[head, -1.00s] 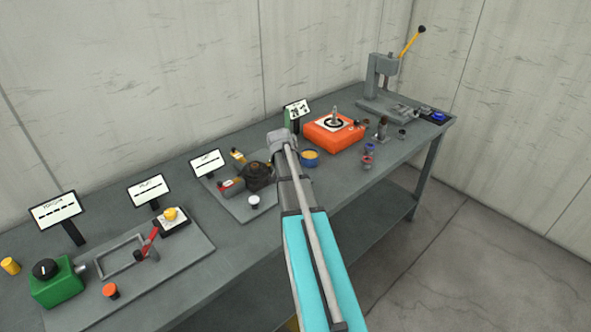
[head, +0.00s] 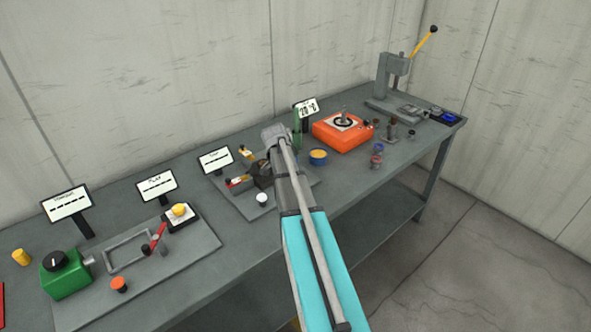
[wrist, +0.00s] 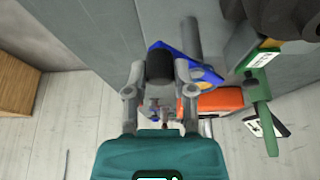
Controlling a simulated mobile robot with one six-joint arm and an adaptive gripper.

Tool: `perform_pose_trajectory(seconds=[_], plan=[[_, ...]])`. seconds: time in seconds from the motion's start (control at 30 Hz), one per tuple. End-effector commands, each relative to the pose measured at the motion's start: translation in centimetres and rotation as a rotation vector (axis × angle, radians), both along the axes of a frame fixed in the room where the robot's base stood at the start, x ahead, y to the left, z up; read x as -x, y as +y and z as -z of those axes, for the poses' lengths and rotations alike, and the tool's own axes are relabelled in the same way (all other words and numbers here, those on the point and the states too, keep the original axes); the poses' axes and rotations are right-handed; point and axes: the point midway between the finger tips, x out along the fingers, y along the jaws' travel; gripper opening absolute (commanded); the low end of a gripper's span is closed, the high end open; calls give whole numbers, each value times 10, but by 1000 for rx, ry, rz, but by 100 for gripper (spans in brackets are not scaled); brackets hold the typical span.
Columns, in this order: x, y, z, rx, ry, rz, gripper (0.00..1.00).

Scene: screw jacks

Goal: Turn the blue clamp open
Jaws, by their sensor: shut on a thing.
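In the wrist view, my gripper (wrist: 158,84) has its two grey fingers on either side of a black cylindrical grip (wrist: 160,66). It is shut on this grip. Blue parts of the clamp (wrist: 207,77) show just behind and to the right of the grip, with a grey bar (wrist: 192,38) rising above them. The fingers hide part of the clamp, so I cannot tell how far it is turned. In the head view my wrist (head: 273,135) is above the bench, and my arm hides the fingers and the clamp.
The grey bench (head: 225,250) carries an orange box (head: 327,134), a lever press (head: 384,82), a green box (head: 66,277) and several small sign cards. In the wrist view a green post (wrist: 264,115) stands to the right. A wooden block (wrist: 15,80) is at the left.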

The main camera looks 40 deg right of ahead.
Motion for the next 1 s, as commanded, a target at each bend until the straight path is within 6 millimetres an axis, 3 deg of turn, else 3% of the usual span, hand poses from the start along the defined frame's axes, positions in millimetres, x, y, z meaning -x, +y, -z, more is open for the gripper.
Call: perform_pose_trajectory(seconds=[0.13, 0.17, 0.33, 1.0], plan=[[-1, 1, 0, -3, -2, -2, 0], [-1, 1, 0, -3, -2, -2, 37], [-1, 1, 0, -2, -2, -3, 67], [1, 6, 0, -4, 3, -18, 67]])
